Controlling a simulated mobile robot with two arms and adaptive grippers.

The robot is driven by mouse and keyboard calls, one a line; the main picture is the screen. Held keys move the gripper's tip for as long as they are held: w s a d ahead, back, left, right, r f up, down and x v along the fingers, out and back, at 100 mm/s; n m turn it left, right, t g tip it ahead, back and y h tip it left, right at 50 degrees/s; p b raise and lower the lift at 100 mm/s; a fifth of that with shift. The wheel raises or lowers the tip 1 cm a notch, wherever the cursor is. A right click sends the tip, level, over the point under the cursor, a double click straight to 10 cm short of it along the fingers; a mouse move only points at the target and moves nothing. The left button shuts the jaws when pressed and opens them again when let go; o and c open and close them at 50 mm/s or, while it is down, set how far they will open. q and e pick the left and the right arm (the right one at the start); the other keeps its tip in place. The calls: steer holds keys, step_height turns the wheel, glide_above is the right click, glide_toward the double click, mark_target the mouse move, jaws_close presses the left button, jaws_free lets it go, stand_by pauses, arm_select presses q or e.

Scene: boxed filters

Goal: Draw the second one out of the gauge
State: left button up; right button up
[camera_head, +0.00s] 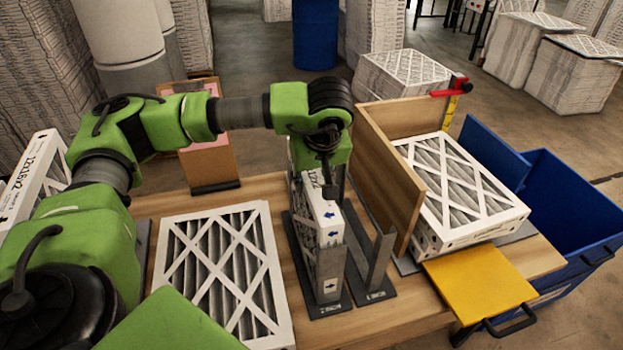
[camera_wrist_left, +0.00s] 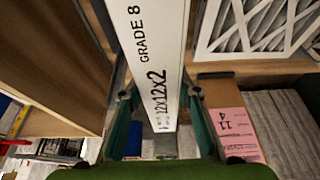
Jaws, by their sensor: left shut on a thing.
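The gauge is a pair of dark metal upright slots on the table, a left one (camera_head: 328,285) and a right one (camera_head: 374,275). A white filter (camera_head: 317,215) with blue arrows stands on edge in the left slot, its lower part between the metal sides. The right slot looks empty. My left gripper (camera_head: 322,182) is shut on this filter's top from above. In the left wrist view the filter's white edge (camera_wrist_left: 150,50), printed "GRADE 8" and "12x12x2", runs between the two fingers (camera_wrist_left: 158,105). My right gripper is not in view.
A filter (camera_head: 222,270) lies flat left of the gauge. Stacked filters (camera_head: 462,192) lie right, behind a wooden wall (camera_head: 398,185) close beside the gauge. A yellow plate (camera_head: 478,285) and blue bin (camera_head: 570,200) are farther right.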

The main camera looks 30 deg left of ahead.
arm_select(q)
steer(key=shift+r+p, duration=0.35)
steer(key=shift+r, duration=0.4)
steer(key=shift+r+p, duration=0.35)
steer(key=shift+r, duration=0.3)
steer(key=shift+r+p, duration=0.85)
steer(key=shift+r, duration=0.75)
steer(key=shift+r+p, duration=0.55)
steer(key=shift+r, duration=0.45)
steer(key=shift+r+p, duration=0.55)
steer(key=shift+r, duration=0.4)
step_height(320, 180, up, 6)
steer(key=p, duration=0.3)
steer(key=shift+r, duration=0.1)
